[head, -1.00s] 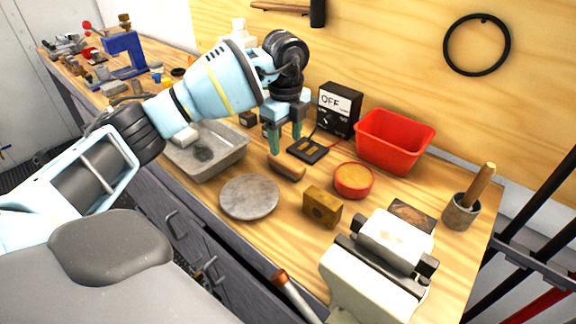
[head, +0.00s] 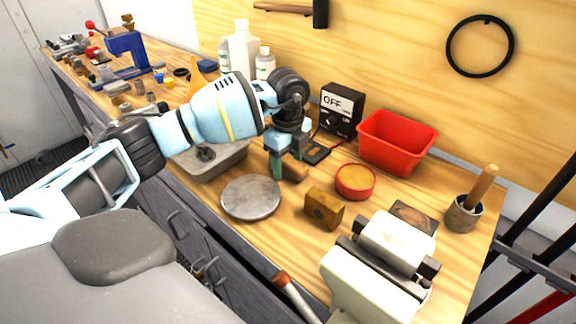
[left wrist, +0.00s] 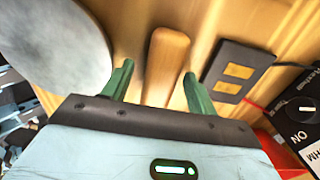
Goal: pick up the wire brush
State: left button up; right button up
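The wire brush (head: 295,172) lies on the wooden bench, and only its brown wooden back shows; any bristles are hidden. In the head view my left gripper (head: 287,165) covers part of it. In the left wrist view the brush (left wrist: 168,58) lies between the two green fingertips of my left gripper (left wrist: 158,70). The fingers are apart, with a visible gap on each side of the brush. My right gripper is not in view.
A round grey disc (head: 250,198) lies close on the left. A red-rimmed tin (head: 355,182), a brass block (head: 323,208) and a vise (head: 378,265) are to the right.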

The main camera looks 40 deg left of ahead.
aim_at(288, 159)
pick_arm(q)
jog(key=c, duration=1.1)
jog(key=shift+r, duration=0.1)
jog(key=shift+r, duration=0.45)
notch_tip(288, 159, up, 2)
jog(key=shift+r, duration=0.2)
jog(key=s, duration=0.5)
jog(key=s+a+r, duration=0.1)
jog(key=s, duration=0.4)
jog(key=s+a, duration=0.1)
jog(key=s, duration=0.5)
jog(key=shift+r+b, duration=0.25)
jog(key=shift+b, duration=0.05)
